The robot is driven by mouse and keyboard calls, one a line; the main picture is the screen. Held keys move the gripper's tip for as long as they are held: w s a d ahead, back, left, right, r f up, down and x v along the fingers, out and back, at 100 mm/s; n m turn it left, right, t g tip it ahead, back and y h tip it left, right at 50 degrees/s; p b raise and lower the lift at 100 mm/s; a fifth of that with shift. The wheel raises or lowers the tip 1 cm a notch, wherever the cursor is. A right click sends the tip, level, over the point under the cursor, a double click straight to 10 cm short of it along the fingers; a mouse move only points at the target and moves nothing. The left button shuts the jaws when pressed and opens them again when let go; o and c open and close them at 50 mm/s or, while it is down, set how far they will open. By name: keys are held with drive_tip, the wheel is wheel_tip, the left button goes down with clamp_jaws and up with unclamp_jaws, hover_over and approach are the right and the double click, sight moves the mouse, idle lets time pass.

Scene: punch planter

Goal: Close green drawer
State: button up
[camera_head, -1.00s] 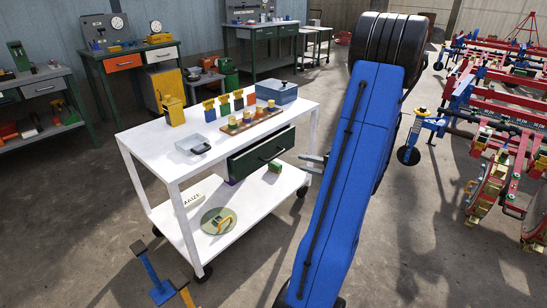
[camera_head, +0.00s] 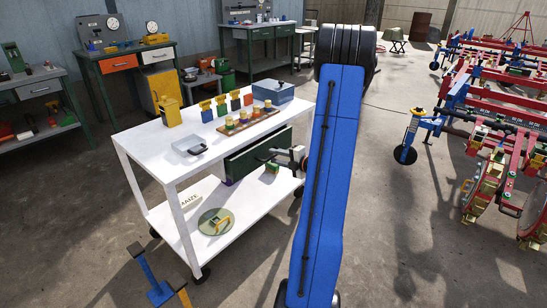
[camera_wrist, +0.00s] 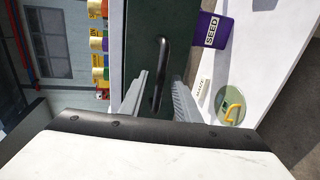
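The green drawer (camera_head: 248,161) sits under the top of the white cart (camera_head: 163,163). Its dark green front appears to stand out from the cart, but I cannot tell by how much. In the wrist view the front (camera_wrist: 143,22) is close, with its black handle (camera_wrist: 165,58) running lengthwise between my fingers. My gripper (camera_wrist: 157,98) is open, with one finger on each side of the handle and no clear grip on it. In the head view my gripper (camera_head: 272,157) is at the drawer front, partly hidden by my arm.
The cart top holds several colored blocks, a wooden tray (camera_head: 250,124), a blue box (camera_head: 272,93) and a grey tray (camera_head: 188,147). A green disc (camera_head: 215,222) and the SEED box (camera_wrist: 210,30) are lower down. Red machinery (camera_head: 495,125) stands at the right.

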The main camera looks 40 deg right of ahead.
sight(266, 152)
drive_tip(key=shift+x, duration=0.8)
clamp_jaws()
drive_tip(key=shift+r+x, duration=0.2)
drive_tip(key=shift+x, duration=0.75)
drive_tip(key=shift+r+x, duration=0.2)
drive_tip(key=shift+x, duration=0.75)
drive_tip(key=shift+a, duration=0.1)
unclamp_jaws()
drive_tip(key=shift+w, duration=0.15)
drive_tip(key=v, duration=1.7)
